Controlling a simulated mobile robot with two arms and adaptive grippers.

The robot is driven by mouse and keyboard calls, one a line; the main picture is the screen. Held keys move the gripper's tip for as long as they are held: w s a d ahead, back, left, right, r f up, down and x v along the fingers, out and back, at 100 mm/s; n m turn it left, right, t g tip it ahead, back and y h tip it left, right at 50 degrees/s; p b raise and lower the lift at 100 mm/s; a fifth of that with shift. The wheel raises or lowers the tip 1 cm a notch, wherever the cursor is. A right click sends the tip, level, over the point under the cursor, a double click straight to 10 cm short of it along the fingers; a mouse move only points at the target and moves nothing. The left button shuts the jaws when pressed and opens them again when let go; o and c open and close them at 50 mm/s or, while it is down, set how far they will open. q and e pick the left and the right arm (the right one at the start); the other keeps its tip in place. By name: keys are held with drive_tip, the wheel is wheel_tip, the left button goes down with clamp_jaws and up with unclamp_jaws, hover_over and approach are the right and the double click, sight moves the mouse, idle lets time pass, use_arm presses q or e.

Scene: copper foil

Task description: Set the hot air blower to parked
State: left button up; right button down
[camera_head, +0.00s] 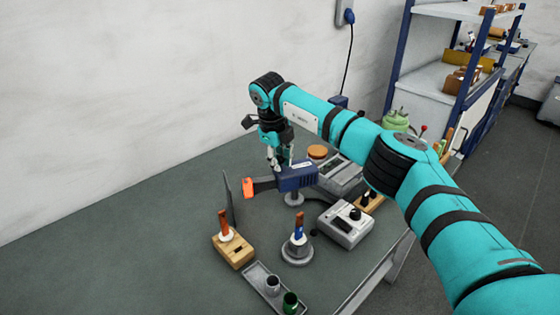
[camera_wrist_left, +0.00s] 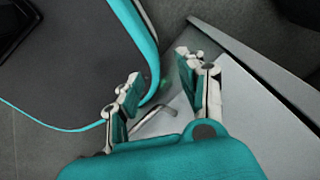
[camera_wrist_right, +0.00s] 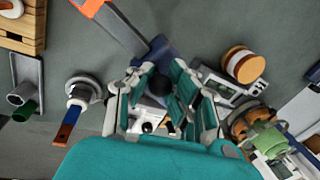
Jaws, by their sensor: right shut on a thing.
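The hot air blower (camera_head: 298,177) has a dark blue body, a grey barrel and an orange tip pointing left. My right gripper (camera_head: 279,164) comes down on it from above and is shut on its body. In the right wrist view the blower (camera_wrist_right: 157,50) lies between the fingers, partly hidden by them. A grey round stand (camera_head: 293,199) shows just below the blower; I cannot tell whether they touch. My left gripper (camera_wrist_left: 160,68) shows only in its own wrist view, open and empty, its fingers apart.
A wooden block with an orange-handled tool (camera_head: 232,250), a round base with a blue-handled tool (camera_head: 297,252), a tray with small cups (camera_head: 260,283) and a grey control box (camera_head: 343,226) stand close by. The left of the bench (camera_head: 110,250) is clear. Shelves (camera_head: 440,75) stand behind right.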

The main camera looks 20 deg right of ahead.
sight(275, 179)
drive_tip(key=shift+w+d+r, duration=0.1)
drive_tip(key=shift+w+r, duration=0.1)
drive_tip(key=shift+r, duration=0.1)
drive_tip(key=c, duration=1.4)
unclamp_jaws()
drive_tip(key=shift+o, duration=1.3)
drive_tip(key=shift+f, duration=0.2)
drive_tip(key=shift+s, duration=0.1)
wheel_tip(275, 179, up, 12)
drive_tip(key=s+a, duration=0.1)
drive_tip(key=a, duration=0.1)
drive_tip(key=shift+s, duration=0.1)
